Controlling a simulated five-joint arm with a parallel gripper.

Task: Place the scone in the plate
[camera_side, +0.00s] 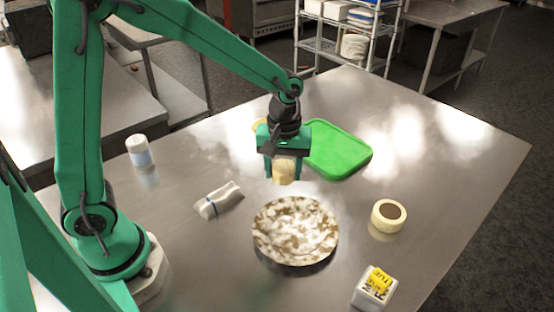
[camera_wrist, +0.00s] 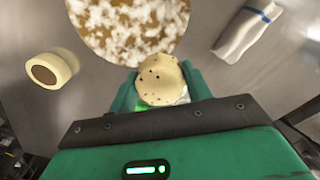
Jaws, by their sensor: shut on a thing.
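The scone (camera_side: 284,171) is pale and round, and my gripper (camera_side: 276,172) is shut on it above the table. In the wrist view the scone (camera_wrist: 161,82) sits between the two green fingers of my gripper (camera_wrist: 160,92), with dark specks on its top. The plate (camera_side: 295,231) is round with a mottled brown and white pattern. It lies on the table in front of my gripper in the side view, apart from the scone. The plate (camera_wrist: 128,28) also shows at the top of the wrist view, partly cut off. Its visible surface is empty.
A green tray (camera_side: 337,151) lies behind my gripper. A folded white cloth (camera_side: 218,200) and a white shaker (camera_side: 139,151) are to the left. The table's right side is clear.

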